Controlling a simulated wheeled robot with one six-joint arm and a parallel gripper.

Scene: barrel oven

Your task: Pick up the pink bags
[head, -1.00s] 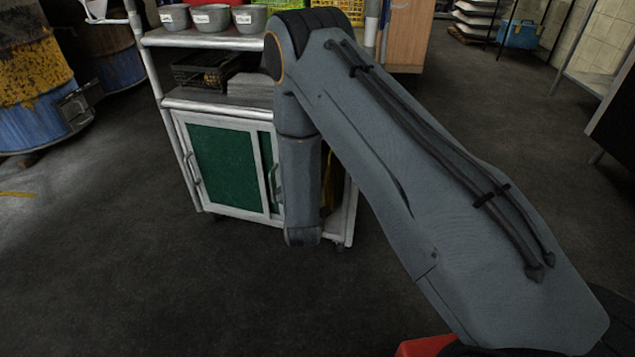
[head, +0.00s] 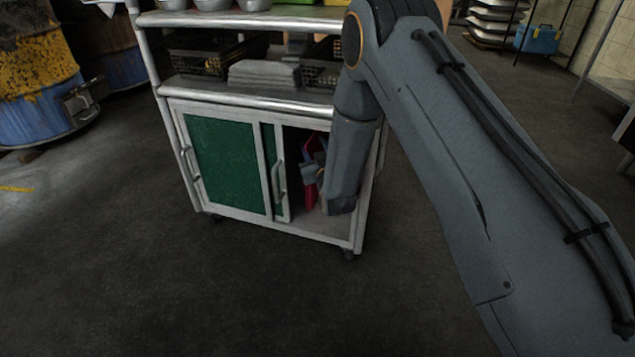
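A narrow red-pink shape (head: 310,196), perhaps one of the pink bags, shows in the open right part of a trolley cabinet (head: 283,219) in the head view. It is small and partly covered, so I cannot tell how many bags there are. My gripper (head: 313,173) is partly visible as grey parts at the cabinet opening, in front of or beside the red-pink shape. My forearm hides the right part of the opening. The fingertips are too small and dark to tell whether they are open, shut or touching anything.
The cabinet's green sliding door (head: 222,165) covers its left part. Above are a shelf with dark baskets (head: 200,58) and a grey stack (head: 263,74). Blue-yellow barrels (head: 35,75) stand at left, and a blue box (head: 537,40) at back right. The front floor is clear.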

